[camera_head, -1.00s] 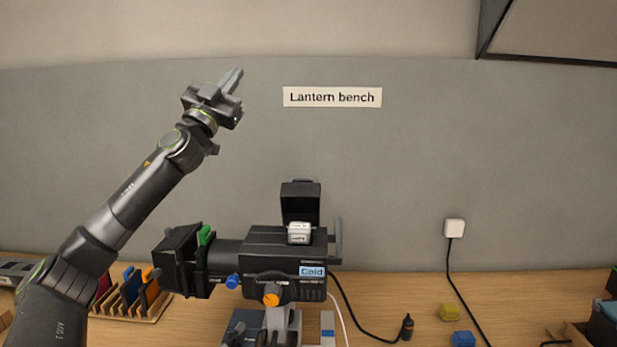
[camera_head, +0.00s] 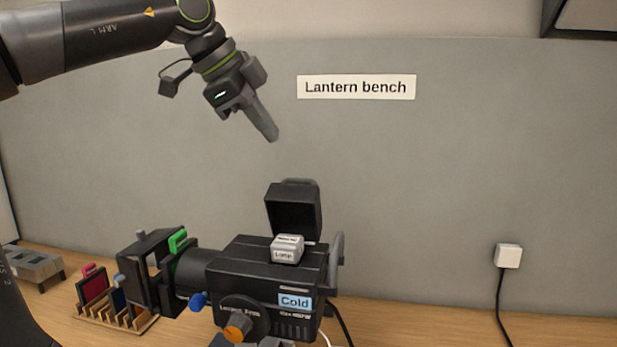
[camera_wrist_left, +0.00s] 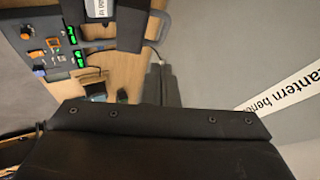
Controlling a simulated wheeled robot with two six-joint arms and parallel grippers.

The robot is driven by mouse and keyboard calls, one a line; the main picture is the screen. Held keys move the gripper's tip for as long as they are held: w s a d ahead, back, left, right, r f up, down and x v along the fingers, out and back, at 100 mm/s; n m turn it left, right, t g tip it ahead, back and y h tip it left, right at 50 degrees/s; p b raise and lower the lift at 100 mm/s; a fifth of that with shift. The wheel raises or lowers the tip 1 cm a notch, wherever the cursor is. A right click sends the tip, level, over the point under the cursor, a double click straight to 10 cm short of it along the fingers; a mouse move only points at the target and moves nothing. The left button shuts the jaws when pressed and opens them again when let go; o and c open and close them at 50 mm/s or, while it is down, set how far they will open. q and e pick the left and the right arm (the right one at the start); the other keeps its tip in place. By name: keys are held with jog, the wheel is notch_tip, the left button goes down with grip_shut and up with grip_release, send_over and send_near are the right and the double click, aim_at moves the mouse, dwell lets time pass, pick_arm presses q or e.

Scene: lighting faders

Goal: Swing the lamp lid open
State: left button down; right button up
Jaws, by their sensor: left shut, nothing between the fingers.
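The black lantern (camera_head: 245,272) stands on the bench in the head view, with a blue "Cold" label on its side. Its lamp lid (camera_head: 293,208) stands upright, tilted open at the back of the housing. A white box marked with lamp lettering (camera_head: 288,249) sits in front of the lid on the housing top. My left gripper (camera_head: 272,136) is shut and empty, above and left of the lid, pointing down and clear of it. In the left wrist view the fingers (camera_wrist_left: 160,85) show against the bench. My right gripper is not in view.
A wooden rack (camera_head: 115,318) with coloured frames stands left of the lantern. A grey box (camera_head: 35,266) lies behind it. A white wall plug (camera_head: 508,256) with a cable is at right.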

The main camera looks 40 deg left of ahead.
aim_at(288, 187)
pick_arm(q)
jog(key=shift+y, duration=0.3)
jog(key=x, duration=0.3)
jog(key=p+x, duration=0.1)
jog(key=x, duration=0.1)
jog(key=s+p+x, duration=0.1)
jog(key=x, duration=0.2)
jog(key=shift+w+f, duration=0.25)
jog(key=shift+f, duration=0.4)
jog(key=shift+w+f, duration=0.2)
jog(key=shift+f, duration=0.2)
